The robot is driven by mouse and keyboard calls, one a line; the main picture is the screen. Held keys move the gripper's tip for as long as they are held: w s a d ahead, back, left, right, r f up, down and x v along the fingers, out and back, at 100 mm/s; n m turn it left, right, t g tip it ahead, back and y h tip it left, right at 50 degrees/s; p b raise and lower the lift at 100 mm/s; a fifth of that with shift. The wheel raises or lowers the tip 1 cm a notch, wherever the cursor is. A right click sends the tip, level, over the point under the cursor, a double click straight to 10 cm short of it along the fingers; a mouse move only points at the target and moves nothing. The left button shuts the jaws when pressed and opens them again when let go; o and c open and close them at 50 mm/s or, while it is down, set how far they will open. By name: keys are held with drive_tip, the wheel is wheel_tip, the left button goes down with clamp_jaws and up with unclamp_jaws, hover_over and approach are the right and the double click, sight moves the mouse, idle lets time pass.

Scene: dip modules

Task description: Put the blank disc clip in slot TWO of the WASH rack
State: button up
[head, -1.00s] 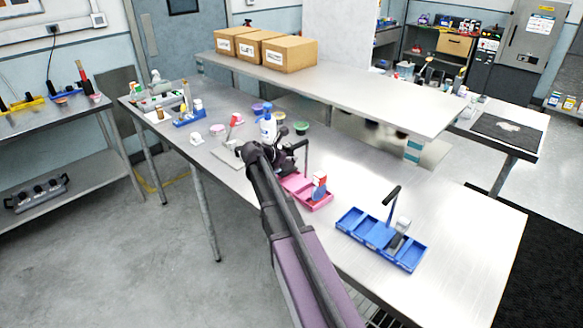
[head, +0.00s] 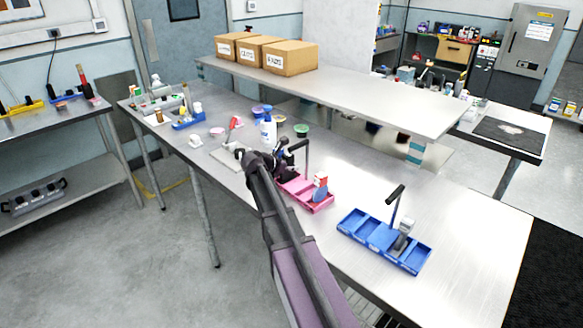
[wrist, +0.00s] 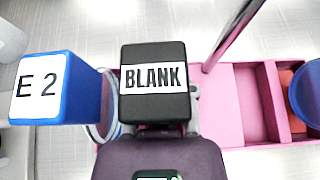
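The black blank disc clip (wrist: 155,78), marked BLANK, stands right in front of my gripper in the wrist view. My gripper (head: 288,168) is low at the left end of the pink rack (head: 292,190); it appears shut on the clip, with grey parts close along both sides, though the fingertips are mostly hidden. The pink rack (wrist: 240,105) lies below and to the right. A blue clip marked E 2 (wrist: 40,88) is close on the left, with a clear round disc beneath it. No rack name or slot number is readable.
A blue clip (head: 320,180) stands at the pink rack's right end. A thin post (wrist: 232,35) rises by the rack. A blue rack (head: 382,236) holding a grey clip (head: 403,236) stands farther right. A bottle (head: 268,130) and small bowls stand behind my gripper.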

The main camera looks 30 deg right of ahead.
drive_tip(key=shift+r, duration=0.2)
idle(0.5)
drive_tip(key=shift+s+a+r+p, duration=0.1)
drive_tip(key=shift+a+r+p, duration=0.15)
drive_tip(key=shift+p, duration=0.2)
drive_tip(key=p+v, duration=0.5)
drive_tip(key=v, duration=0.6)
drive_tip(key=shift+a, duration=0.2)
drive_tip(key=shift+f, duration=0.1)
drive_tip(key=shift+s, duration=0.1)
